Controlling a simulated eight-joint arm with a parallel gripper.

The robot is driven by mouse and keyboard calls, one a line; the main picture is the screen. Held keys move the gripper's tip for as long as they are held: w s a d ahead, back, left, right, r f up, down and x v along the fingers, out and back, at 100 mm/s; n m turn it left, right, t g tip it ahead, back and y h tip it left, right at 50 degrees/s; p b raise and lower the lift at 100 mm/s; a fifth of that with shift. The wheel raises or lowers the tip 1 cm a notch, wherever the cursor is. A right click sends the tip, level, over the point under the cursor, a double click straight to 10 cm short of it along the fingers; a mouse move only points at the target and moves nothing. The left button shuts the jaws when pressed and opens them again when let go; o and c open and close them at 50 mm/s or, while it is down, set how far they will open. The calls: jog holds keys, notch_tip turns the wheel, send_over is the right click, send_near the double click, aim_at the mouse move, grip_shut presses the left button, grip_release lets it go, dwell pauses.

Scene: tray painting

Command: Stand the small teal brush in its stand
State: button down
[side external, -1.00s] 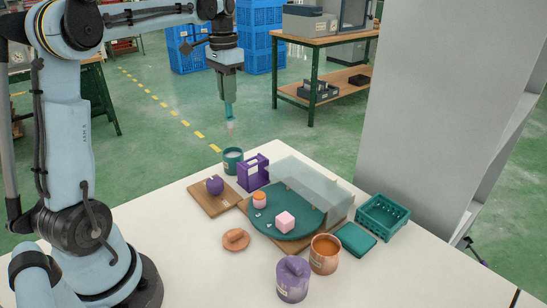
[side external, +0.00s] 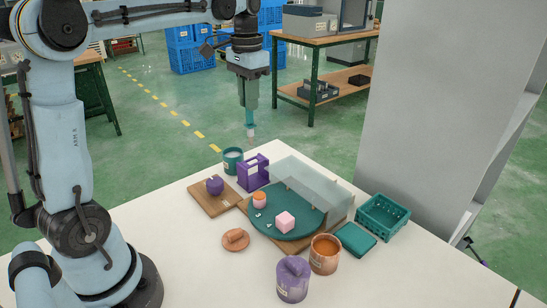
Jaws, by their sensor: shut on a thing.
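My gripper (side external: 248,104) is shut on the small teal brush (side external: 250,118). The brush hangs upright, its pale tip pointing down, in the air above the far edge of the table. A purple open frame (side external: 246,176), which looks like the brush stand, stands on the table below the brush. The brush tip is well above the frame and apart from it. The gripper fingers hide the upper part of the brush.
A teal cup (side external: 232,154) stands just left of the frame. A wooden board (side external: 203,197) holds a purple round thing. A green turntable (side external: 280,236) with a pink cube and a clear screen (side external: 312,184) lies to the right. A teal crate (side external: 383,216) is farther right.

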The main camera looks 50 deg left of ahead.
aim_at(251, 124)
jog(key=shift+d+f, duration=0.15)
jog(key=shift+d, duration=0.1)
jog(key=shift+f, duration=4.75)
jog(key=c, duration=1)
grip_release()
jog(key=o, duration=0.5)
jog(key=shift+c, duration=0.2)
jog(key=shift+r, duration=3.05)
